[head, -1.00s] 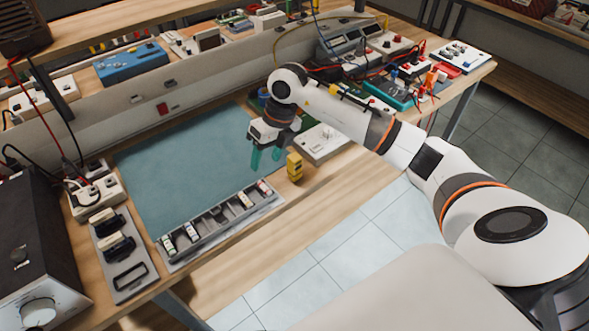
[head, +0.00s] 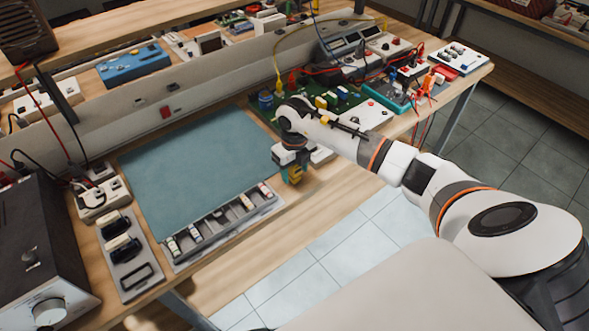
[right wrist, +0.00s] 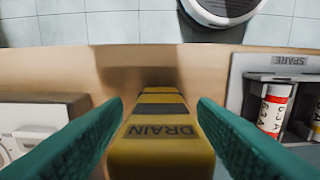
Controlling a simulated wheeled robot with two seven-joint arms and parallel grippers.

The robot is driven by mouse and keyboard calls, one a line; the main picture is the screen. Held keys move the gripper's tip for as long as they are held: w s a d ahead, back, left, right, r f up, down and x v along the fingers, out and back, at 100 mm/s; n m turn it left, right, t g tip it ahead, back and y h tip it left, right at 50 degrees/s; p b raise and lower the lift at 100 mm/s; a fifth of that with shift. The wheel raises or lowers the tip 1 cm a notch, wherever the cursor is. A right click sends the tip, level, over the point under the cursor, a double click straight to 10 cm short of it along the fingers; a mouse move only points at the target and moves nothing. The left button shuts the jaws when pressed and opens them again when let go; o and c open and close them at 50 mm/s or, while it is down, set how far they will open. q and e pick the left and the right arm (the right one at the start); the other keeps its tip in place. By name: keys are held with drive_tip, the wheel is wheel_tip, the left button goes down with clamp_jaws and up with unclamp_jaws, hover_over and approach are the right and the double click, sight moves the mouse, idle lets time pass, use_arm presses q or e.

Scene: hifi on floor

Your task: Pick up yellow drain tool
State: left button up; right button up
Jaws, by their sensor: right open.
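The yellow drain tool (right wrist: 160,130) has dark bands and the word DRAIN on it. In the right wrist view it stands between the two green fingers of my right gripper (right wrist: 158,130), with a finger on each side. The fingers are open, and a narrow gap shows at least at the left and right near their tips. In the head view the drain tool (head: 294,174) is partly hidden by my right gripper (head: 291,168), which is over it near the bench's front edge. My left gripper is not in view.
A grey tray with compartments (head: 203,250) holds several small cylinders left of the tool; one red and white cylinder (right wrist: 273,112) shows in the right wrist view. A blue-green mat (head: 190,165) lies clear. A green circuit board (head: 335,97) and a white box (head: 320,155) are close by.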

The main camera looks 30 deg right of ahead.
drive_tip(key=shift+f, duration=0.95)
drive_tip(key=shift+c, duration=0.2)
drive_tip(key=c, duration=1)
